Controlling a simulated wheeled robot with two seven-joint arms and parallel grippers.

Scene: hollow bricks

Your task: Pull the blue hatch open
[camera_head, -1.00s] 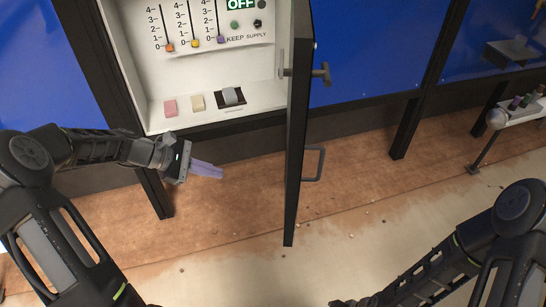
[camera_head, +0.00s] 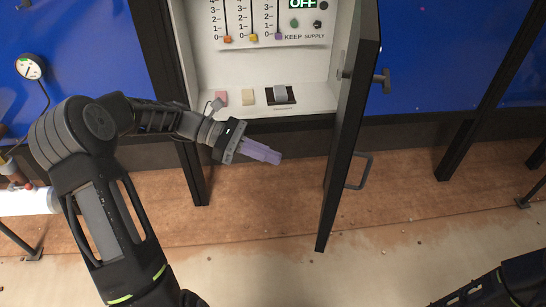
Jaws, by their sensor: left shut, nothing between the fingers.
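The hatch (camera_head: 349,140) stands swung out from the wall cabinet and shows nearly edge-on as a dark, narrow panel. Its blue face is turned away from view. A grey bar handle (camera_head: 367,171) sticks out low on its right side, and a latch (camera_head: 381,79) shows higher up. My left gripper (camera_head: 262,153) is shut and empty, its purple fingers pointing right. It is in front of the cabinet opening, left of the hatch and apart from it. My right arm enters at the bottom right; its gripper is out of frame.
The open white cabinet (camera_head: 315,97) holds sliders, an OFF display (camera_head: 302,4), pink (camera_head: 221,97) and cream (camera_head: 248,97) blocks and a grey switch (camera_head: 280,94). Black posts and blue panels flank it. A gauge (camera_head: 29,68) hangs at left. Floor below is mostly clear.

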